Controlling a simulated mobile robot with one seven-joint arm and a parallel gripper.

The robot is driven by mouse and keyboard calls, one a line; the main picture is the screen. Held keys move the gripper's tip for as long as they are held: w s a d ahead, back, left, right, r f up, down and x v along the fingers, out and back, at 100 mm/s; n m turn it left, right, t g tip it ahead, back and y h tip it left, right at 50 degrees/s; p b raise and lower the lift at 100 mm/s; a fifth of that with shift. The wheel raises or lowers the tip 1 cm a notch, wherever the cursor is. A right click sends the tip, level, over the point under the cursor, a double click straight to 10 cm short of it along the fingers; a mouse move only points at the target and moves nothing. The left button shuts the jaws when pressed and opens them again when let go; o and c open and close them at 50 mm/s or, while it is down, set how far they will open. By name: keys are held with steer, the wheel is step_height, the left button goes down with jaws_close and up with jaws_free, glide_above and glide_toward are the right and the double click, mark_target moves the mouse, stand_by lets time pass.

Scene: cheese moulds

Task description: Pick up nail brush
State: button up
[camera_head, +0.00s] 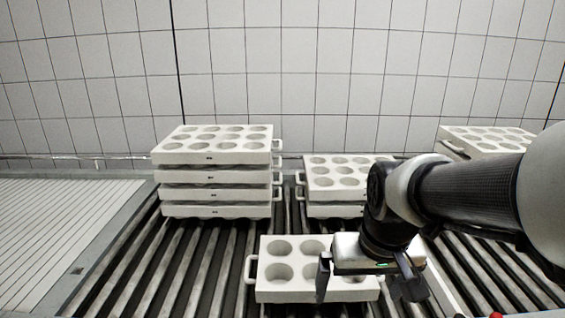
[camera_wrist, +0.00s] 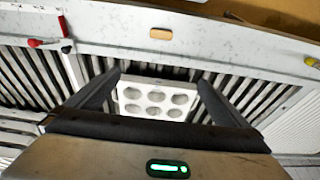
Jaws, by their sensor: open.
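A small tan, wooden-looking block, which looks like the nail brush (camera_wrist: 160,33), lies on the pale ledge near the top of the wrist view. I cannot make out bristles, and I do not see it in the head view. My gripper (camera_head: 366,282) is open and empty, fingers pointing down, over the front white mould in the head view. In the wrist view the fingers of my gripper (camera_wrist: 158,84) are spread, with the brush beyond their tips and apart from them.
A white mould with round cups (camera_head: 290,292) sits on the rollers below my gripper. Behind stand a tall mould stack (camera_head: 215,178) and a shorter one (camera_head: 335,195); another is at right (camera_head: 488,137). A red-handled item (camera_wrist: 36,43) and a yellow item (camera_wrist: 311,61) lie on the ledge.

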steer(key=s+r+t+p, duration=0.2)
steer(key=s+r, duration=0.4)
steer(key=r, duration=0.4)
steer(key=shift+s+p, duration=0.35)
steer(key=shift+p, duration=0.05)
steer(key=shift+s+r, duration=0.15)
steer(key=shift+s, duration=0.1)
steer(key=shift+c, duration=0.5)
steer(key=w+a+f+g+y, duration=0.25)
steer(key=w+f, duration=0.75)
steer(key=f, duration=0.5)
steer(key=w+f+g+h+b, duration=0.1)
steer(key=f, duration=0.7)
steer(key=w+d+f+b, duration=0.1)
steer(key=f, duration=0.8)
steer(key=w+d+f+g+h+b, duration=0.1)
steer(key=f, duration=0.7)
steer(key=shift+d+f+g+h, duration=0.25)
steer(key=shift+f+g+h, duration=0.05)
steer(key=shift+g+h, duration=0.05)
steer(key=shift+a+f+b, duration=0.1)
steer(key=shift+f+b, duration=0.4)
steer(key=shift+f, duration=2.7)
steer(key=c, duration=1.2)
steer(key=shift+o, duration=0.2)
step_height(320, 180, up, 10)
steer(key=p, duration=0.2)
steer(key=o, duration=0.5)
steer(key=c, duration=0.4)
